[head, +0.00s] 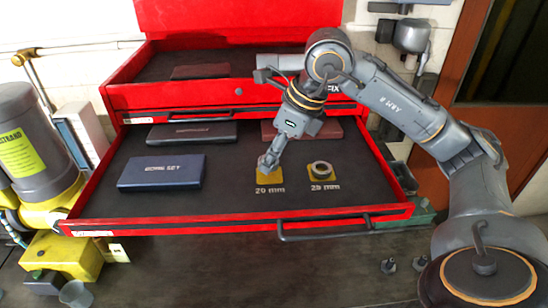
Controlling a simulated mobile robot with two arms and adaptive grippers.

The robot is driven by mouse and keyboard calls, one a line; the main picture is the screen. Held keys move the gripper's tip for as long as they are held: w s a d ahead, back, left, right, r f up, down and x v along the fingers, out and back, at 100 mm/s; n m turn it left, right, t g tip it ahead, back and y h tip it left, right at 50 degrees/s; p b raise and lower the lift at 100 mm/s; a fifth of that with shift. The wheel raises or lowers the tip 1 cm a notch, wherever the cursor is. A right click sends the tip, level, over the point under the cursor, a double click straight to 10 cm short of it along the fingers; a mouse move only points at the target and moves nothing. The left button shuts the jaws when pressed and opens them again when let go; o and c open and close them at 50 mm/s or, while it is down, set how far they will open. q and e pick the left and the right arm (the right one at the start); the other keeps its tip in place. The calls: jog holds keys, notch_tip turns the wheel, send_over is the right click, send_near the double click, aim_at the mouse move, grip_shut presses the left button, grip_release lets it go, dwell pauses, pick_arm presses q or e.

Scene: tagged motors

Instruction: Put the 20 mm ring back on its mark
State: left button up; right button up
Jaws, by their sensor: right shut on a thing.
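The open red drawer (240,222) has a dark liner with two yellow square marks. The left mark (277,183) is labelled 20 mm. My right gripper (267,163) points down at this mark, with its fingers low over the mark's upper left part. It is shut on the 20 mm ring, which the fingers mostly hide; I cannot tell whether the ring touches the liner. Another ring (320,170) lies flat on the right mark (404,178), labelled 25 mm. My left gripper is out of view.
A dark blue case (162,172) lies left in the drawer, with a dark case (191,133) and a reddish case (301,129) behind. A grey and yellow motor (28,135) stands left. A drawer handle (325,235) crosses the front.

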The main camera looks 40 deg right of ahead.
notch_tip(320, 180, down, 2)
jog(key=shift+f, duration=0.15)
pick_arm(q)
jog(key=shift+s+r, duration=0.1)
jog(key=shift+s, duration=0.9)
pick_arm(e)
jog(key=shift+d, duration=0.1)
jog(key=shift+s, duration=0.1)
jog(key=o, duration=0.7)
jog(key=shift+f, duration=0.15)
jog(key=o, duration=0.4)
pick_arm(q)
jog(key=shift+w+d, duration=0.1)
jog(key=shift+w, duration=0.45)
